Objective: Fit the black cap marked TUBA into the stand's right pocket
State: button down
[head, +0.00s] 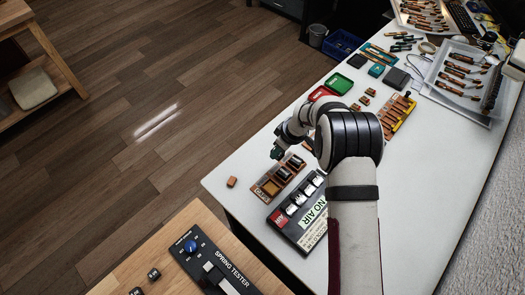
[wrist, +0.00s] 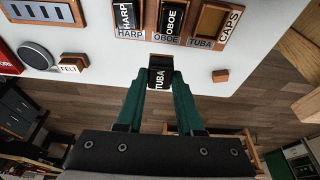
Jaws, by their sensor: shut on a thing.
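My gripper (wrist: 161,76) is shut on the black cap (wrist: 158,80), whose white TUBA label faces the wrist camera. The wooden stand (wrist: 187,22) is just beyond it in the wrist view. Its left pocket holds a HARP cap (wrist: 126,14) and its middle pocket an OBOE cap (wrist: 170,18). The right pocket (wrist: 208,22), labelled TUBA, is empty. The held cap is apart from the stand, off its label side, nearest the OBOE label. In the head view my gripper (head: 277,153) is beside the stand (head: 265,190), partly hidden by my arm.
A small brown block (wrist: 220,75) lies near the table edge; it also shows in the head view (head: 231,182). A NO AIR box (head: 311,237) stands close to the stand. A round grey pad with a FELT label (wrist: 69,69) is at left in the wrist view.

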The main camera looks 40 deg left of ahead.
jog(key=w+d+r, duration=0.2)
jog(key=d+r, duration=0.1)
jog(key=d, duration=0.1)
jog(key=s+f, duration=0.2)
jog(key=s, duration=0.1)
jog(key=s+f, duration=0.2)
jog(key=s, duration=0.1)
jog(key=s+f, duration=0.3)
jog(key=shift+f, duration=0.7)
jog(key=shift+f, duration=0.4)
dwell(1.0)
jog(key=shift+c, duration=2.3)
grip_release()
notch_tip(320, 180, up, 7)
